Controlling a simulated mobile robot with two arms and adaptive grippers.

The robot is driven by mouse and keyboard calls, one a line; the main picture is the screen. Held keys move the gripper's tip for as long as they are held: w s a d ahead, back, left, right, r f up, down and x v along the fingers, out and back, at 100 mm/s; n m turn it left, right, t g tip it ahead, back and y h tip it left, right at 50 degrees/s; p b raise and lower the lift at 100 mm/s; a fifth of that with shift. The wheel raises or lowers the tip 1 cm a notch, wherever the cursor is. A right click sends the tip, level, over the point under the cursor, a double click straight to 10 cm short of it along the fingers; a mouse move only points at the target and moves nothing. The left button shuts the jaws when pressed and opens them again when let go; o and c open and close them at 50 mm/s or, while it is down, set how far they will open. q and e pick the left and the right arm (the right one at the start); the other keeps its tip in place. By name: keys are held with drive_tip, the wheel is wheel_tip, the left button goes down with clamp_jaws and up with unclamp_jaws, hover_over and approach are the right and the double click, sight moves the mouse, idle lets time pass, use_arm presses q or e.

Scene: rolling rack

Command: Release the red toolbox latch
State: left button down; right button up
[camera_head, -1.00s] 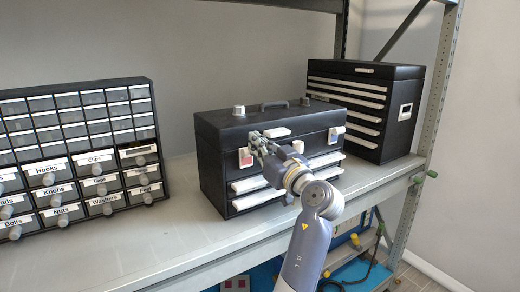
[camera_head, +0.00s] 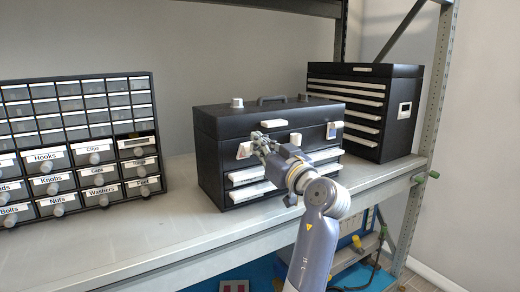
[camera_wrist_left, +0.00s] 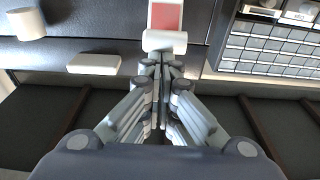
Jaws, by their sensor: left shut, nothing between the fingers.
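The black toolbox (camera_head: 215,165) stands on the shelf with its lid down. Its left front latch (camera_head: 244,150) looks white and tilted outward in the head view. In the left wrist view the latch shows a red plate (camera_wrist_left: 166,17) with a white lip (camera_wrist_left: 165,41) below it. My left gripper (camera_head: 262,139) is shut and empty, just right of this latch. In the wrist view its fingertips (camera_wrist_left: 162,61) are close to the white lip; I cannot tell if they touch. A second latch, with a blue mark (camera_head: 332,131), is at the toolbox's right. My right gripper is not in view.
A small-parts drawer cabinet (camera_head: 77,122) stands to the left, and a black drawer chest (camera_head: 348,105) to the right behind the toolbox. The shelf (camera_head: 150,232) is bare at the front. A metal rack post (camera_head: 436,90) rises at the right.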

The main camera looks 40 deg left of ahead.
use_arm(q)
drive_tip(key=shift+f, duration=0.3)
idle(0.4)
drive_tip(key=v, duration=0.7)
drive_tip(key=shift+d, duration=0.25)
drive_tip(key=shift+s+r, duration=0.1)
drive_tip(key=shift+s, duration=0.05)
